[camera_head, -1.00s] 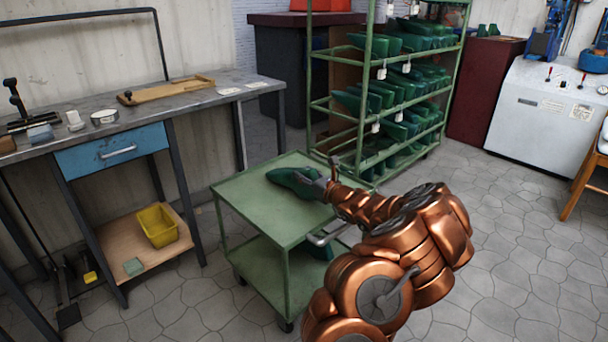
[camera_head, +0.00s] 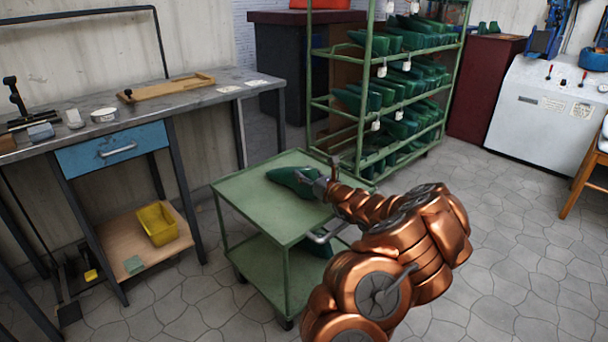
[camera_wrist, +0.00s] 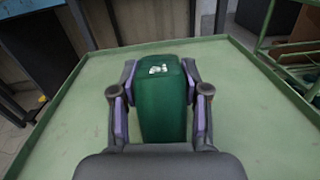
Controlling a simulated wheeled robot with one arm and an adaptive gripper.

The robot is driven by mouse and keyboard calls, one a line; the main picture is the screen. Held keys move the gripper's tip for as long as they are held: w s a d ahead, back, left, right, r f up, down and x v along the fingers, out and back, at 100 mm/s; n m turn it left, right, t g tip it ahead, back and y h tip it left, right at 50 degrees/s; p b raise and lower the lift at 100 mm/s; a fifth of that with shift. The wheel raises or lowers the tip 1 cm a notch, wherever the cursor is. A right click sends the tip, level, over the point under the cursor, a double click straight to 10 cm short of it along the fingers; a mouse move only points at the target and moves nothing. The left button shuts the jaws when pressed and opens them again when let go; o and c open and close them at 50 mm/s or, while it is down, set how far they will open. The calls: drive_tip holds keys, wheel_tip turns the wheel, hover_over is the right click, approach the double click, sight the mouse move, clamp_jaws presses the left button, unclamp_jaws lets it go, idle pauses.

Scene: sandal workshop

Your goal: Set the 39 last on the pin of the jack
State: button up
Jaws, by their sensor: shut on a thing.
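A dark green last (camera_head: 290,179) lies on the top shelf of a green trolley (camera_head: 240,199). In the wrist view the last (camera_wrist: 162,112) sits between the purple-padded fingers of my gripper (camera_wrist: 158,98). My gripper (camera_head: 321,187) is shut on its near end, with one finger along each side. White marks on the last look like a size number, but I cannot read it surely. A dark upright post with a knob (camera_head: 14,94) stands at the left of the workbench; I cannot tell whether it is the jack, and no pin is clear.
The workbench (camera_head: 192,97) carries a wooden tray (camera_head: 170,87) and small items. A green rack (camera_head: 313,103) full of tagged green lasts stands behind the trolley. More green shows on the trolley's lower shelf.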

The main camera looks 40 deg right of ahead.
drive_tip(key=o, duration=1.2)
drive_tip(key=shift+s, duration=0.1)
drive_tip(key=shift+s+a, duration=0.15)
drive_tip(key=shift+s, duration=1.8)
drive_tip(key=shift+s+a, duration=0.2)
drive_tip(key=shift+s, duration=1.8)
drive_tip(key=shift+s+a, duration=0.15)
drive_tip(key=shift+s, duration=1.8)
